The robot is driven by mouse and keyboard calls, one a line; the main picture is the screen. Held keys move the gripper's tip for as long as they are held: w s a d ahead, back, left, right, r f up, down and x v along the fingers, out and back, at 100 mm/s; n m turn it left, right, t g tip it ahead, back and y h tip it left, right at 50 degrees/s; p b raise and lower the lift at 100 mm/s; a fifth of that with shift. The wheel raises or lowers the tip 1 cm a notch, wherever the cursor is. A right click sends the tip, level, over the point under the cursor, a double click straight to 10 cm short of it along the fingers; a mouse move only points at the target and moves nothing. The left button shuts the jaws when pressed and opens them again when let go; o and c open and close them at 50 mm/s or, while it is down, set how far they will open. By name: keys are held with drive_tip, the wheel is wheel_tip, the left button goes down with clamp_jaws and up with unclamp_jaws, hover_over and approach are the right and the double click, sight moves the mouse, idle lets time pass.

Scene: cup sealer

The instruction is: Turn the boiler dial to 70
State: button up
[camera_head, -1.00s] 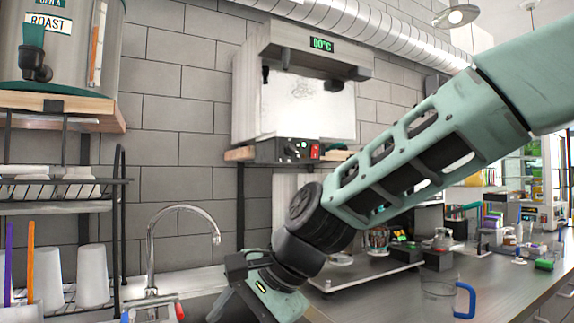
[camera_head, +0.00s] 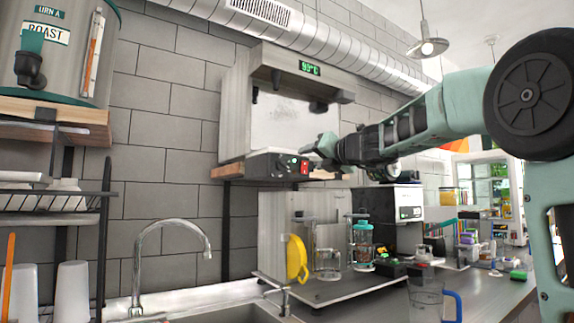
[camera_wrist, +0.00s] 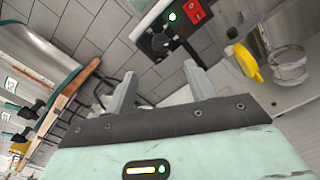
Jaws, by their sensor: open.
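The boiler (camera_head: 238,115) hangs on the tiled wall, with a green display (camera_head: 309,68) that seems to read ninety-something °C; its last digit is hard to read. Below it, a dark control box (camera_head: 262,166) carries a small dial, a red switch (camera_head: 304,167) and a green light. In the wrist view, the black round dial (camera_wrist: 160,43) lies just beyond the fingertips, between them, with the green light (camera_wrist: 172,17) and red switch (camera_wrist: 195,12) above. My gripper (camera_wrist: 160,77) is open and empty, apart from the dial. In the head view my gripper (camera_head: 312,150) is beside the box's right end.
A wooden shelf (camera_head: 228,171) supports the control box. Below are a sink tap (camera_head: 170,226), a yellow round item (camera_head: 297,259), glass vessels and a coffee machine (camera_head: 408,205). A roast urn (camera_head: 60,50) and cup rack stand left. Open air lies before the box.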

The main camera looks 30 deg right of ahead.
sight(285, 164)
drive_tip(key=w, duration=0.4)
drive_tip(key=w+p, duration=0.1)
drive_tip(key=w, duration=0.3)
drive_tip(key=w+p, duration=0.1)
drive_tip(key=w, duration=0.4)
drive_tip(key=shift+a, duration=0.25)
drive_tip(key=c, duration=1)
